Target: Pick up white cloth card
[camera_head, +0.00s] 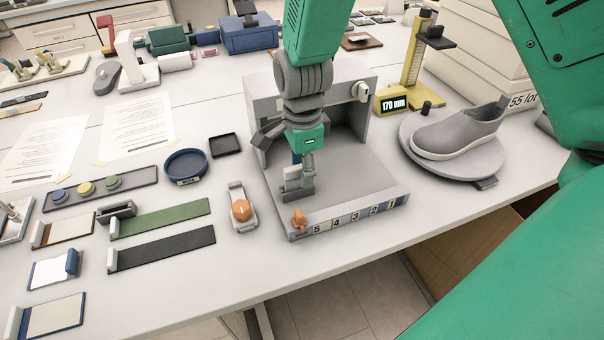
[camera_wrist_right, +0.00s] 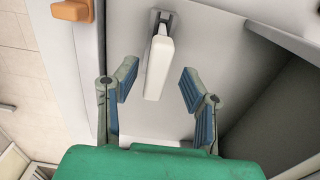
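A white cloth card (camera_head: 53,271), a ragged white piece on a blue backing with a blue-grey block at its right end, lies at the left front of the table. My right gripper (camera_head: 298,183) is far to its right, over the grey testing device (camera_head: 350,188). In the right wrist view the gripper (camera_wrist_right: 158,88) is open, with its two fingers apart. A white lever (camera_wrist_right: 158,62) of the device shows between and beyond the fingers; I cannot tell whether they touch it. The card is not in the wrist view. My left gripper is not in view.
Nearby lie a beige blue-edged card (camera_head: 55,315), a beige brown-edged card (camera_head: 70,229), a green strip (camera_head: 165,218) and a black strip (camera_head: 165,250). An orange-knobbed holder (camera_head: 241,209) stands left of the device. A grey shoe (camera_head: 455,133) rests on a turntable (camera_head: 470,165).

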